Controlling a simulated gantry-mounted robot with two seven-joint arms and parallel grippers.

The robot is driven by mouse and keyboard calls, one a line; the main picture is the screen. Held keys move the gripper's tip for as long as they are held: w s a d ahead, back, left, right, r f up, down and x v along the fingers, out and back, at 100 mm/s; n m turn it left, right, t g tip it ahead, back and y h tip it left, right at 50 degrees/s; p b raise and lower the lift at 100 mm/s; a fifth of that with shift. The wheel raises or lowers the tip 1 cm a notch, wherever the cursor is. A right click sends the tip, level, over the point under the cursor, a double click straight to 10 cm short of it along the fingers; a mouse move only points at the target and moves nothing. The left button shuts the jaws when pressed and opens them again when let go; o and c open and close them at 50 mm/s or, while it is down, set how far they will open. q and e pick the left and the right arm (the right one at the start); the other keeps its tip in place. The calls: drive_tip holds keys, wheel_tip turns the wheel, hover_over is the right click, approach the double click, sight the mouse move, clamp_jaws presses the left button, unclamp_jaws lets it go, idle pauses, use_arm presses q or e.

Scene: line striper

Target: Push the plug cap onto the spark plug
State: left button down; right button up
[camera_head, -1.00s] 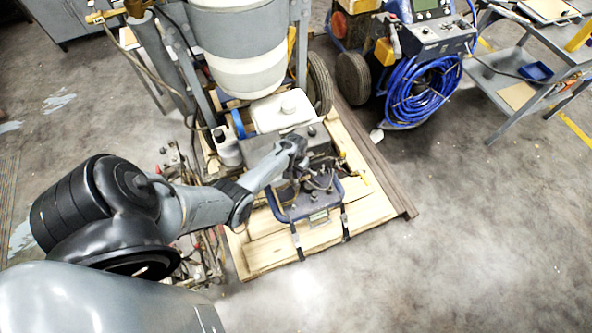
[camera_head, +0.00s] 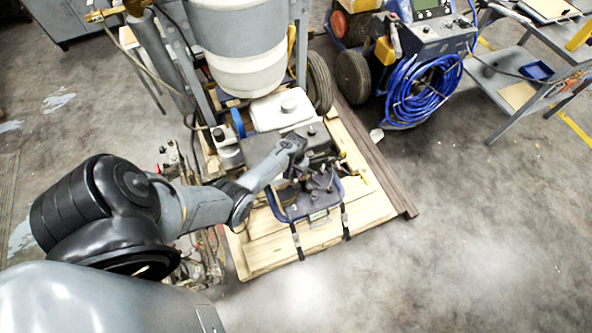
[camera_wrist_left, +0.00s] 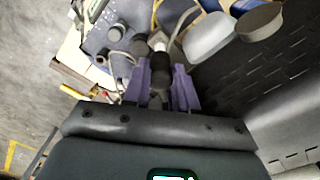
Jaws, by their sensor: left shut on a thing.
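My left gripper (camera_wrist_left: 160,90) is shut on the dark plug cap (camera_wrist_left: 160,70), which sits between its purple fingers in the left wrist view. Just beyond the cap is the pale spark plug (camera_wrist_left: 158,40), roughly in line with it. I cannot tell whether cap and plug touch, or how far the cap covers the plug. In the head view my left gripper (camera_head: 296,155) is over the engine of the line striper, and its fingertips and the cap are too small to make out. My right gripper is not in view.
The engine's blue frame (camera_head: 310,213) stands on a wooden pallet (camera_head: 270,253). A white tank (camera_head: 280,111) and a large grey-white drum (camera_head: 243,65) are behind it. A machine with a coiled blue hose (camera_head: 420,92) stands at the back right.

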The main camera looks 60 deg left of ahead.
use_arm(q)
drive_tip(key=shift+r+p, duration=0.3)
drive_tip(key=shift+p, duration=0.15)
idle(0.5)
drive_tip(key=c, duration=0.9)
unclamp_jaws()
drive_tip(key=shift+o, duration=0.5)
drive_tip(key=shift+d, duration=0.1)
drive_tip(key=shift+c, duration=0.2)
drive_tip(key=shift+o, duration=1.3)
